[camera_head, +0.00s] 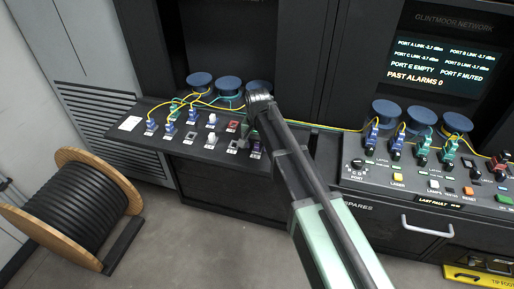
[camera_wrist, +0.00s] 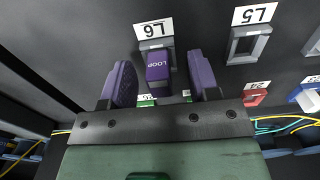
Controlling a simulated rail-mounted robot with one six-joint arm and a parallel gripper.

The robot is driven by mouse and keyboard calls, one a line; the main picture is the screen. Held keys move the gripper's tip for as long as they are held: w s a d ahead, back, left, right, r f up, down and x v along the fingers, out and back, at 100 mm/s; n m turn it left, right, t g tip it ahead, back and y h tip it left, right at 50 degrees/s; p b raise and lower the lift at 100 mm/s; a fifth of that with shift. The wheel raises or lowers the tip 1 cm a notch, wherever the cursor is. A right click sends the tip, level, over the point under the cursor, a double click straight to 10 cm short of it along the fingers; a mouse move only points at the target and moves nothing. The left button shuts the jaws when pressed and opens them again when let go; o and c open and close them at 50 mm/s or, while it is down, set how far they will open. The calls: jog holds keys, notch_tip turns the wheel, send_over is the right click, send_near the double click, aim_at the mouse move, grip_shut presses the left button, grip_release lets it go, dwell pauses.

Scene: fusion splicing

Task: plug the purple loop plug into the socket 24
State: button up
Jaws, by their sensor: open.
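The purple loop plug (camera_wrist: 158,66), marked LOOP, stands in a place labelled L6 on the dark panel. My gripper (camera_wrist: 162,72) is open, with one purple finger pad on each side of the plug and visible gaps between pads and plug. In the head view my gripper is mostly hidden by my arm, and the purple plug (camera_head: 256,150) shows in part below it at the shelf's right end.
An empty grey holder (camera_wrist: 246,45) labelled L5 is beside the plug. The shelf (camera_head: 190,143) carries several blue and white plugs with yellow cables behind. A console (camera_head: 430,185) with more plugs and buttons stands at right, and a cable drum (camera_head: 75,205) at left.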

dwell(0.7)
grip_shut()
jog(key=shift+r+p, duration=3)
